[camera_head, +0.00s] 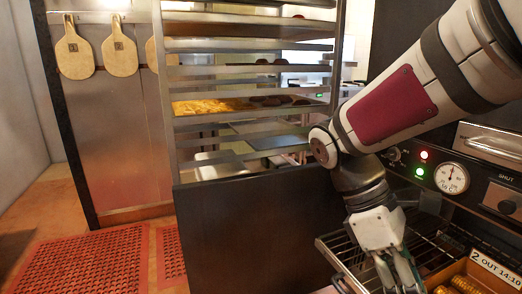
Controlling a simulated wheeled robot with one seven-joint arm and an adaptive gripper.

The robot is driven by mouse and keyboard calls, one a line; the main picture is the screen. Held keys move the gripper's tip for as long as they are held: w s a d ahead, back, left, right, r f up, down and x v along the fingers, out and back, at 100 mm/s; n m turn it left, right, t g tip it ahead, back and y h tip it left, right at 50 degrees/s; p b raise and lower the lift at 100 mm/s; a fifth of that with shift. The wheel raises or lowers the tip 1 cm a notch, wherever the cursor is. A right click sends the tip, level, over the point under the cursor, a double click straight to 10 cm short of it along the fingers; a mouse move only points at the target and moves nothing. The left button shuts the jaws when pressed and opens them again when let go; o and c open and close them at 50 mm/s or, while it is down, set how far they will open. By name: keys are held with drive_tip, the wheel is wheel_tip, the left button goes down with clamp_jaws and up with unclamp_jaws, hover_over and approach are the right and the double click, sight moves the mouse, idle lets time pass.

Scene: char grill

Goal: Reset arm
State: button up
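My gripper (398,270) hangs low at the right of the picture, at the end of my white arm with a dark red panel. It points down over a wire rack (345,262) in front of the grill oven. Its fingertips lie at the lower picture edge, so I cannot tell whether they are apart or closed. No held object shows. A container of yellow-brown food (462,284) stands just to the right of the fingers, with a label reading "2 OUT 14:10".
The oven panel (470,165) with a dial and lit red and green lamps is close behind my arm. A tall metal tray rack (250,80) holds trays of food at the centre. Wooden paddles (74,55) hang at the left. Red floor mats (85,262) lie on open floor.

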drive_tip(key=s+a+m+t+y, duration=0.3)
drive_tip(key=s+m+t+y, duration=0.25)
drive_tip(key=s+m, duration=0.75)
wheel_tip(320, 180, up, 28)
drive_tip(key=s+n+t+p, duration=0.1)
drive_tip(key=t+p, duration=0.3)
drive_tip(key=p, duration=2.2)
drive_tip(key=shift+s+d+r+n, duration=0.15)
drive_tip(key=shift+s+d+n, duration=0.05)
drive_tip(key=shift+d+n, duration=0.25)
